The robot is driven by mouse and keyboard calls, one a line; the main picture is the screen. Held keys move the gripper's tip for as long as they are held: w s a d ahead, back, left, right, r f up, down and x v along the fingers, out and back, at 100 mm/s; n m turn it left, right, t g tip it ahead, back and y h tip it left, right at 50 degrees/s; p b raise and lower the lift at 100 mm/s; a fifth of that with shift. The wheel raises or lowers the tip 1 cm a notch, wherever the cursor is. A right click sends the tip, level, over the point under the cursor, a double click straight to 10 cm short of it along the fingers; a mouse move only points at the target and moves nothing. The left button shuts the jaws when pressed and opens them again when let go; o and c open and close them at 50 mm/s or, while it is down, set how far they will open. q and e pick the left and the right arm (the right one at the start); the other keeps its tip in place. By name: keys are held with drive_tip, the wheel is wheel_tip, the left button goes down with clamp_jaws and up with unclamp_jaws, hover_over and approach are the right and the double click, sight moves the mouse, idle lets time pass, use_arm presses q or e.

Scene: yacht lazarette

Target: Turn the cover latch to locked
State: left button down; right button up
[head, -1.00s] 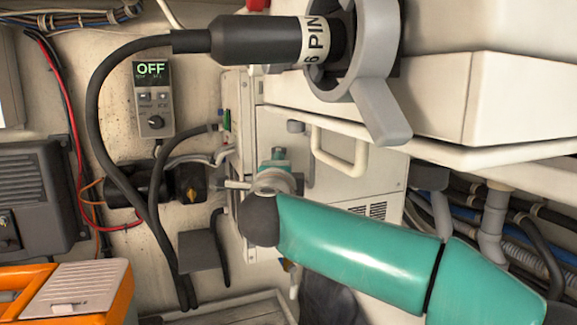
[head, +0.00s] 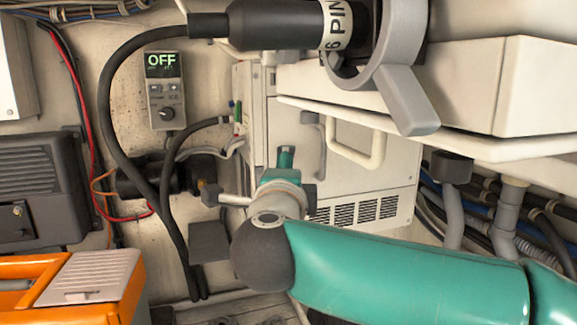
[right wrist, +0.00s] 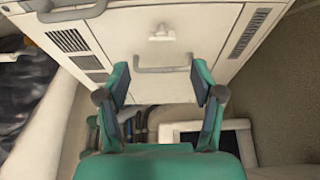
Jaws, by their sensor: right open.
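A grey ring with a broad lever (head: 408,100) surrounds the black plug marked "6 PIN" (head: 285,25) at the top of the head view. The lever points down and right. I cannot tell for sure whether this is the cover latch. My right gripper (head: 286,160) is well below it, apart from it, pointing at a white cabinet (head: 395,180). In the right wrist view the right gripper (right wrist: 160,82) is open and empty. A grey handle (right wrist: 162,70) and a small white fitting (right wrist: 161,33) on the cabinet face show ahead of its fingers. My left gripper is not in view.
A controller reading "OFF" (head: 166,90) hangs on the back wall. A thick black cable (head: 108,110) loops down from the plug. A cream handle (head: 357,148) juts from the cabinet. An orange case (head: 40,290) is at lower left. Hoses crowd the right.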

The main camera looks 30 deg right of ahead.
drive_tip(key=shift+v, duration=1.6)
drive_tip(key=shift+f, duration=0.1)
